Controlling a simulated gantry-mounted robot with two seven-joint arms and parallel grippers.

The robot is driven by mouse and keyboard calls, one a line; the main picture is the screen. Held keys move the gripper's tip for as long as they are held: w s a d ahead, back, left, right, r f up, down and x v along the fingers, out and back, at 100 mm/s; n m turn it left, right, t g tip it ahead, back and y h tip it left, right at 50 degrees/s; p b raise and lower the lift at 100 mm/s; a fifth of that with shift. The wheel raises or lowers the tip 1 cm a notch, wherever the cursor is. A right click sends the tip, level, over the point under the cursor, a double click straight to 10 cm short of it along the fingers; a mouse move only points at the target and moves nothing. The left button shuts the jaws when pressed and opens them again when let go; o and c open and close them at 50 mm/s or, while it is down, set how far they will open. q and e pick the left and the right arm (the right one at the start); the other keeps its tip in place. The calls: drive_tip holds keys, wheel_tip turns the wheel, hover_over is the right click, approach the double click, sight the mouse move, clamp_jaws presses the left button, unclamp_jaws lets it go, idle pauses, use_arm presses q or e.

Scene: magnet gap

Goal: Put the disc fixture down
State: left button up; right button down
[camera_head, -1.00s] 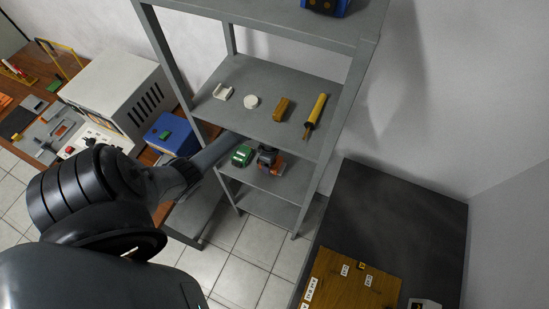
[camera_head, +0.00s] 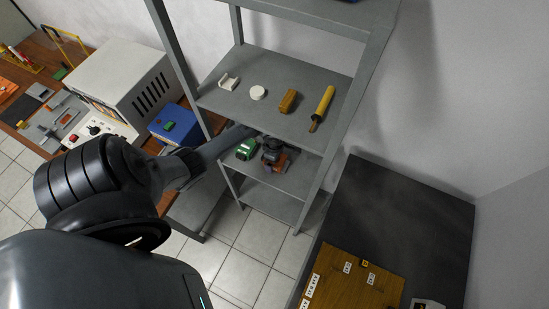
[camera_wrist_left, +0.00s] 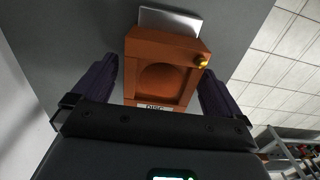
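The disc fixture is an orange block with a round recess and a "DISC" label, seen in the left wrist view (camera_wrist_left: 143,48). A grey metal plate sticks out behind it and a brass knob sits at its corner. In the head view the disc fixture (camera_head: 283,164) is on the lower shelf (camera_head: 262,178), partly hidden by my gripper. My left gripper (camera_wrist_left: 158,92) has its fingers spread on either side of the fixture, with a visible gap on the left; contact on the right is unclear. My right gripper is not in view.
The shelf above holds a white bracket (camera_head: 229,82), a white disc (camera_head: 258,92), a brown block (camera_head: 288,100) and a yellow tool (camera_head: 323,103). Grey shelf posts stand close to my arm.

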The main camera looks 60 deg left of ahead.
use_arm(q)
drive_tip(key=shift+r+p, duration=1.15)
drive_tip(key=shift+r, duration=1)
